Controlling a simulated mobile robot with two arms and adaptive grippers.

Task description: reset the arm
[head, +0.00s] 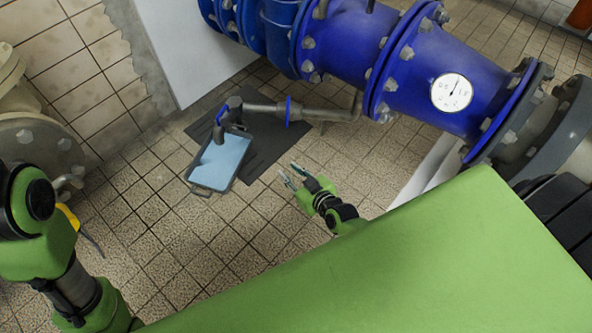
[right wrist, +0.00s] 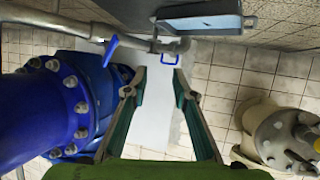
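My right gripper (head: 291,175) is above the tiled floor, to the right of the tray, with its two fingers apart and nothing between them. In the right wrist view the gripper (right wrist: 159,78) also shows spread, empty fingers. My left arm (head: 45,220) comes in at the lower left, bent, with its forearm running down out of the picture. The left gripper itself is not visible.
A grey tray (head: 222,165) with light-blue content stands on a dark mat (head: 262,150) under a thin pipe with a valve (head: 290,112). The large blue pipe (head: 425,65) with a round gauge (head: 452,93) runs across the upper right. Floor tiles between are clear.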

